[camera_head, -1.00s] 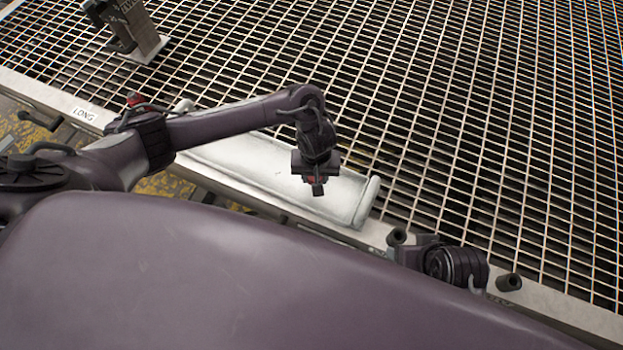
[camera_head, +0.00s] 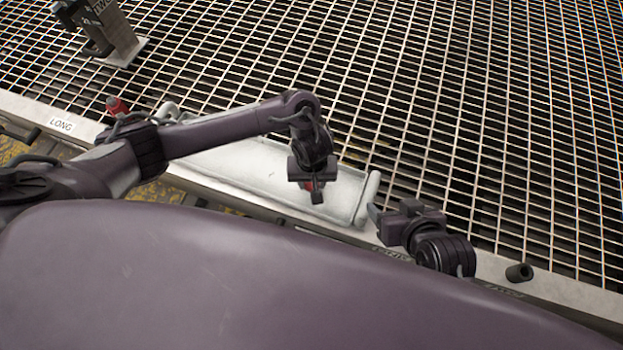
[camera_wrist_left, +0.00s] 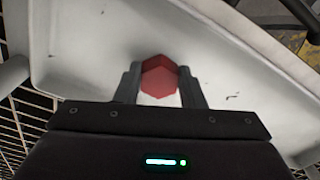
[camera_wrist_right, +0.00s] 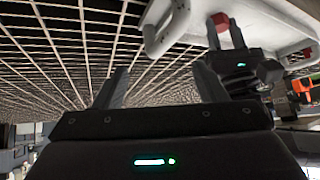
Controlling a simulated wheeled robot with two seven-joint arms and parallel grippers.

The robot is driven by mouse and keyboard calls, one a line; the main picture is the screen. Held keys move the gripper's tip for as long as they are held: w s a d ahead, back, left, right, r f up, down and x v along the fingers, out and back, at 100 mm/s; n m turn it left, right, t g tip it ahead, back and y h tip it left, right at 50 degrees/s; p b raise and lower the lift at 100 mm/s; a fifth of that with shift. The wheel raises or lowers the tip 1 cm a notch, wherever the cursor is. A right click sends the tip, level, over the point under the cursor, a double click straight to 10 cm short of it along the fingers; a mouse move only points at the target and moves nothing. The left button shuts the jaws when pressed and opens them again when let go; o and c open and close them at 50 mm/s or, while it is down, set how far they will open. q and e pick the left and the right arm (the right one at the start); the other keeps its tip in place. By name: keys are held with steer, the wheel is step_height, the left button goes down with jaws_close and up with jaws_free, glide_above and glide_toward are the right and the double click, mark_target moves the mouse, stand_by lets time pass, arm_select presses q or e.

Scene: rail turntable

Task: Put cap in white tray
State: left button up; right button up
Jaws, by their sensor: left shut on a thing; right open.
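The red cap (camera_wrist_left: 160,80) is a small faceted piece held between the two fingers of my left gripper (camera_wrist_left: 160,88). In the left wrist view it is over the floor of the white tray (camera_wrist_left: 95,50); I cannot tell whether it touches the tray. In the head view my left gripper (camera_head: 312,192) hangs over the right part of the long white tray (camera_head: 345,196), with a bit of red showing. My right gripper (camera_head: 390,212) is open and empty beside the tray's right end. The right wrist view also shows the cap (camera_wrist_right: 222,21) in the left fingers.
A wide metal grating (camera_head: 470,110) lies beyond the tray. A dark post (camera_head: 118,40) stands on it at upper left. A pale rail with a LONG label (camera_head: 61,124) runs along the near edge. A red item (camera_head: 116,106) shows behind my left arm. A short black peg (camera_head: 519,272) stands on the right.

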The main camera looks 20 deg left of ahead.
arm_select(q)
steer(key=o, duration=1.1)
